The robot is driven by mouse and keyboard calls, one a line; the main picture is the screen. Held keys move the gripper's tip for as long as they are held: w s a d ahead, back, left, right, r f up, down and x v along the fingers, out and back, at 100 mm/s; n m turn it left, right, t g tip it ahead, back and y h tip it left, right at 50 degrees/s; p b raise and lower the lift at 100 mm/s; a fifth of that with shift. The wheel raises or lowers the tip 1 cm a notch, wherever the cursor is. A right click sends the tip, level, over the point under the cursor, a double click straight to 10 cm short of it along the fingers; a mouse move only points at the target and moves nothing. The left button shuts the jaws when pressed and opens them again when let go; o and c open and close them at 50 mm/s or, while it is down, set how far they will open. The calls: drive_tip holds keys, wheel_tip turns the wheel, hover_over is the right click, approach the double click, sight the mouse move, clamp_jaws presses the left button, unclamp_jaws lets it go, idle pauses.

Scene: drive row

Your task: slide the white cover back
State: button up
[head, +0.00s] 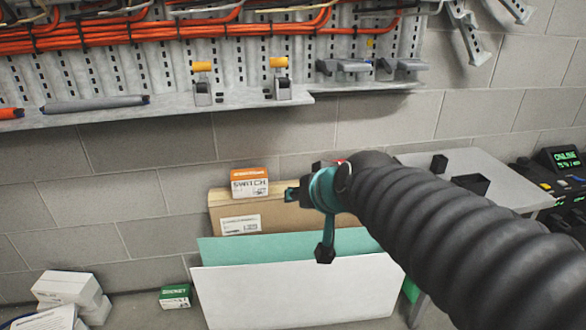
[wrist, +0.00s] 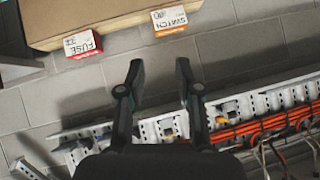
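A large white panel (head: 300,295), the only thing here that looks like the white cover, stands low in front of a teal panel (head: 285,250) in the head view. A cardboard box (head: 230,212) is behind both. My gripper (head: 307,224) is above the white panel's upper edge in the picture and appears apart from it. In the wrist view my gripper (wrist: 160,68) has its two fingers spread with nothing between them. The white panel is not seen in the wrist view.
An orange-and-white SWITCH box (head: 249,183) sits on the cardboard box; a red FUSE box (wrist: 84,45) shows beside it in the wrist view. A metal rail with orange cables (head: 190,35) is above. A grey table (head: 480,170) stands right. White boxes (head: 68,290) are lower left.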

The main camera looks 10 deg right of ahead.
drive_tip(key=s+d+f+g+h, duration=0.1)
drive_tip(key=s+d+f+g, duration=0.1)
drive_tip(key=s+f, duration=0.2)
drive_tip(key=s+d+f+g+h, duration=0.1)
drive_tip(key=s+d+f+g, duration=0.1)
drive_tip(key=s, duration=0.9)
wheel_tip(320, 180, down, 2)
drive_tip(key=shift+s+d+n+h, duration=0.3)
drive_tip(key=shift+d, duration=0.25)
drive_tip(key=shift+d, duration=0.1)
